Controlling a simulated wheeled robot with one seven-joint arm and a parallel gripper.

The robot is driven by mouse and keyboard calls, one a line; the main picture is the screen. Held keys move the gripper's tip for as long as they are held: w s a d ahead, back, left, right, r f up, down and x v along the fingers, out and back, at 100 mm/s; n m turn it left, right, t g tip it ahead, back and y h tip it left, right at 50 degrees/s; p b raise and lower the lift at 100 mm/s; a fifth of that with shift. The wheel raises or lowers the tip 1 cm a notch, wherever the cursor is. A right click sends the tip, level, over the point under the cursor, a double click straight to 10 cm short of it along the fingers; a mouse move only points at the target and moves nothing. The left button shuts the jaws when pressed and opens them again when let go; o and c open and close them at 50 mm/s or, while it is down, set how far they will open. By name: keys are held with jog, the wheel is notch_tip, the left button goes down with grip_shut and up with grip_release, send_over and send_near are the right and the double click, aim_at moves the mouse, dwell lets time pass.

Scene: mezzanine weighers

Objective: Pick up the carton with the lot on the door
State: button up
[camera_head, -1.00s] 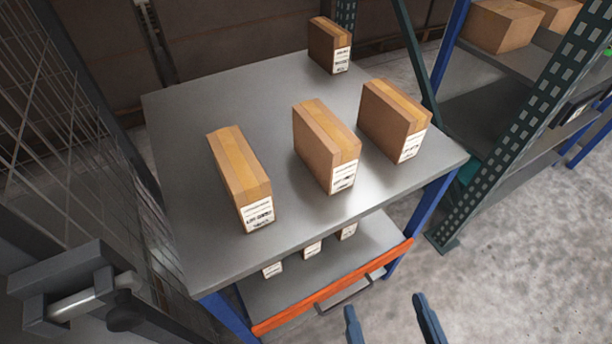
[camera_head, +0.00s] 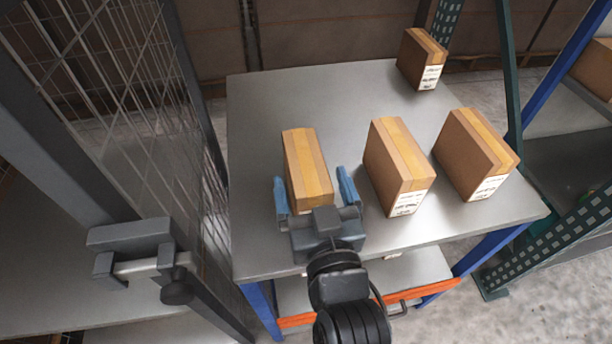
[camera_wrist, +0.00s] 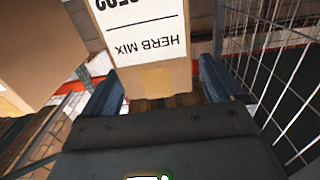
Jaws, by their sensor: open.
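Several brown cartons with tan tape and white labels stand on a grey metal table (camera_head: 260,110). The left carton (camera_head: 307,162) is in front of my gripper (camera_head: 316,190). My gripper is open, with one blue finger on each side of that carton's near end. In the wrist view the same carton (camera_wrist: 150,75) shows a white label reading "HERB MIX" upside down, between my fingers (camera_wrist: 162,88). A middle carton (camera_head: 396,160) and a right carton (camera_head: 475,150) stand to its right. A smaller-looking carton (camera_head: 420,60) stands at the back right. No lot on a door is readable.
A wire mesh door (camera_head: 120,80) with a latch (camera_head: 140,255) stands close on the left. A green and blue rack (camera_head: 560,225) stands on the right. A lower shelf with an orange beam (camera_head: 297,321) lies under the tabletop.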

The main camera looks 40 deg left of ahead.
aim_at(309, 170)
jog(key=shift+x, duration=1.75)
grip_shut()
